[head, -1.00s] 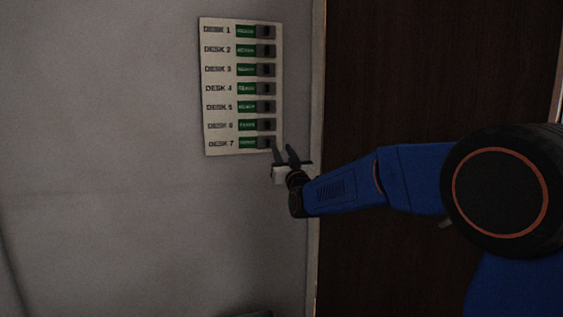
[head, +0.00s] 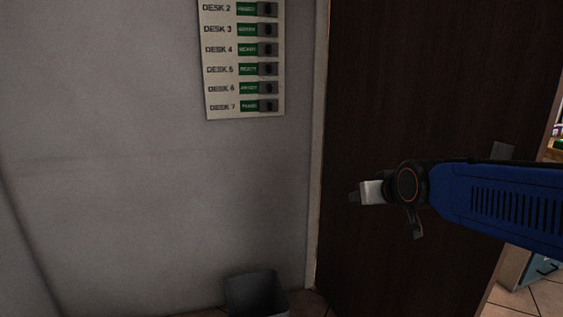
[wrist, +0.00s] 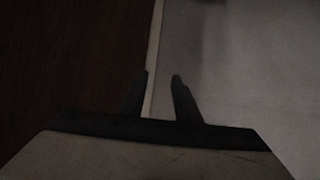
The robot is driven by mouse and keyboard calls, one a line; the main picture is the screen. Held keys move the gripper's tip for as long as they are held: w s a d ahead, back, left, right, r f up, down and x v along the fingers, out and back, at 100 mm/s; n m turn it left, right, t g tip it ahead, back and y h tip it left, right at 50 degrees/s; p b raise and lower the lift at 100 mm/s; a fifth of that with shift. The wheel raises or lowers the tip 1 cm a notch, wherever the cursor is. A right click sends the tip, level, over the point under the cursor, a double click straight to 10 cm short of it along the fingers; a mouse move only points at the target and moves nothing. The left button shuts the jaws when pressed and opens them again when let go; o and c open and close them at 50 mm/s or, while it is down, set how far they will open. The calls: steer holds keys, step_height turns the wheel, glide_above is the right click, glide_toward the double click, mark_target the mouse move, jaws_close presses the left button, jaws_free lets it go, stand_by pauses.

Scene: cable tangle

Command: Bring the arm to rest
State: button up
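My gripper shows in the wrist view (wrist: 161,78) with its two dark fingers apart and nothing between them. In the head view my blue arm reaches in from the right, and its end hangs in front of the dark door (head: 370,90), below and to the right of the switch panel. The fingers are hard to make out there. The wrist view shows the dark door at left, a pale frame edge and the grey wall at right beyond the fingers.
A pale panel (head: 229,102) with desk labels, green tags and dark switches hangs on the grey wall (head: 100,220); its top is cut off. A grey bin (head: 255,291) stands on the floor by the wall. Tiled floor and a cabinet show at the lower right.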

steer(key=s+d+f+g, duration=0.2)
steer(key=s+f, duration=0.2)
steer(key=s, duration=0.5)
steer(key=s+d+f+m+g+h, duration=0.1)
steer(key=s+d+f+g, duration=0.1)
steer(key=s+f, duration=0.3)
steer(key=s+d+f+g, duration=0.2)
steer(key=s+f, duration=0.3)
steer(key=s, duration=0.8)
steer(key=shift+s+d+f+m+g+h, duration=0.15)
steer(key=shift+d+m+g+h, duration=0.2)
steer(key=shift+d, duration=0.4)
steer(key=shift+d, duration=0.1)
